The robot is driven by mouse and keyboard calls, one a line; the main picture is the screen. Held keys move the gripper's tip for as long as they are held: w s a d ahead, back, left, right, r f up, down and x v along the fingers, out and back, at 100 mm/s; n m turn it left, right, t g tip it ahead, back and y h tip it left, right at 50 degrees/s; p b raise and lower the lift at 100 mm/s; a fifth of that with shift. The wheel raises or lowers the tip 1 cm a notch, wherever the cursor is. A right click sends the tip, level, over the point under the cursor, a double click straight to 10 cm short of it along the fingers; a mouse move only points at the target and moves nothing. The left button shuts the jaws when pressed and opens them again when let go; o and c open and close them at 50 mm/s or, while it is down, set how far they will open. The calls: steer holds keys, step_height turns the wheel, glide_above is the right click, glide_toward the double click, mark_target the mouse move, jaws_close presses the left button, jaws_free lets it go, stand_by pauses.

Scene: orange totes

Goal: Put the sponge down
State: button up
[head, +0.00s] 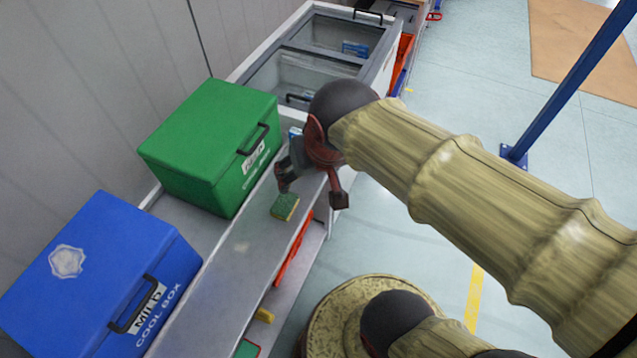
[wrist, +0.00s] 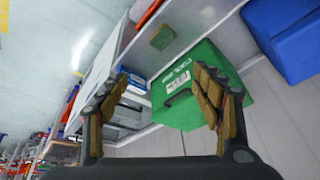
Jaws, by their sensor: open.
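The sponge (head: 285,206), green on top with a yellowish edge, lies on the grey shelf surface (head: 235,262) in front of the green cool box. It also shows in the wrist view (wrist: 163,37), lying on the shelf beyond the fingertips. My gripper (head: 311,190) is open and empty, just above and beside the sponge in the head view, apart from it. Both fingers show spread wide in the wrist view (wrist: 165,82), with nothing between them.
A green cool box (head: 205,140) and a blue cool box (head: 95,275) stand on the shelf along the wall. A glass-lidded chest (head: 320,60) is at the back. Orange totes (head: 293,255) sit below the shelf edge. A blue post (head: 565,90) rises from the open floor at right.

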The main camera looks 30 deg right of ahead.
steer(key=s, duration=0.1)
steer(key=s+r+n, duration=0.1)
steer(key=s, duration=0.1)
steer(key=s+n, duration=0.1)
steer(key=shift+s+a+r+t, duration=0.1)
steer(key=shift+s+r+t, duration=0.2)
steer(key=shift+r+t, duration=0.1)
steer(key=shift+f, duration=0.15)
steer(key=shift+f+b, duration=0.2)
steer(key=shift+b, duration=0.1)
stand_by(0.5)
